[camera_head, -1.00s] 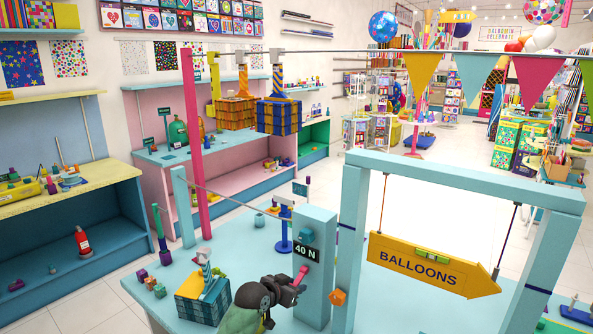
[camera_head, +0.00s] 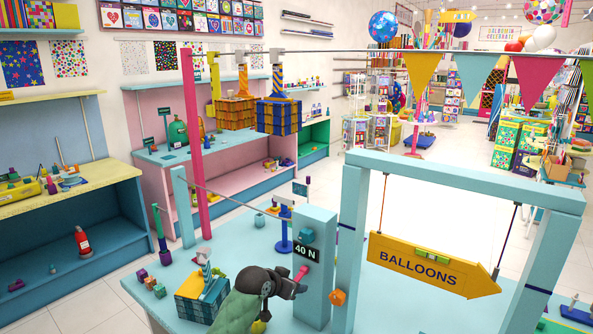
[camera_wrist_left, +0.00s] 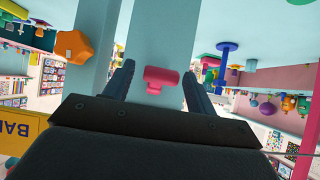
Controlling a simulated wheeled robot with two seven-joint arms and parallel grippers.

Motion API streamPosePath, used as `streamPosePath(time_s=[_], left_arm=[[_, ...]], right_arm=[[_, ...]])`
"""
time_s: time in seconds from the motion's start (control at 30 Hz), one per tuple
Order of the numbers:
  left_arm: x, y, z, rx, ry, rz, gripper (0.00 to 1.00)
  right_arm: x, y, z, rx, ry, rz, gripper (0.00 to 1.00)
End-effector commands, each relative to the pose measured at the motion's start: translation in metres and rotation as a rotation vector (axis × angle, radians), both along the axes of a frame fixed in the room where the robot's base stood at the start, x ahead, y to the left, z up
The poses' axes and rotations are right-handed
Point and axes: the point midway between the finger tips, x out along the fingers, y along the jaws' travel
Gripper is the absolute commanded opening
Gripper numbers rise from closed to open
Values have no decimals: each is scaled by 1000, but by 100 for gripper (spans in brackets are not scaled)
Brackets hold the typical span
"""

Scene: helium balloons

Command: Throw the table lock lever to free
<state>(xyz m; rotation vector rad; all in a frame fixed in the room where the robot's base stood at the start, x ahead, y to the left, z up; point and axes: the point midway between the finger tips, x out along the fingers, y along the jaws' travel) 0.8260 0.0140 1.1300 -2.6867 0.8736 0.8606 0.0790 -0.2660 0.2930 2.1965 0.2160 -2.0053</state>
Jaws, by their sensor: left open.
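A pink lever (camera_head: 301,273) sticks out from the light-blue post (camera_head: 315,240) marked "40 N". In the left wrist view the pink lever (camera_wrist_left: 155,79) lies between my open fingers, ahead of the palm, with gaps visible on both sides. My left gripper (camera_head: 297,288) is just below and in front of the lever in the head view. The frames do not clearly show whether a finger touches the lever. An orange knob (camera_head: 338,298) sits on the neighbouring frame leg; it also shows in the wrist view (camera_wrist_left: 74,46). My right gripper is out of view.
A yellow "BALLOONS" arrow sign (camera_head: 432,265) hangs from the light-blue frame (camera_head: 460,180) to the right. A plaid box (camera_head: 197,298) stands left of my left arm on the light-blue table (camera_head: 252,240). A blue stand (camera_head: 284,232) is behind the post.

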Motion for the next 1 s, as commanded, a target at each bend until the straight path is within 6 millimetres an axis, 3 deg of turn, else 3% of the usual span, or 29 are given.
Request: streamPosePath(time_s=[0.37,1.0], left_arm=[[-15,11,12,1,-1,0,56],[-38,28,34,0,0,0,56]], right_arm=[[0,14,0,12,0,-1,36],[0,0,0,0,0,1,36]])
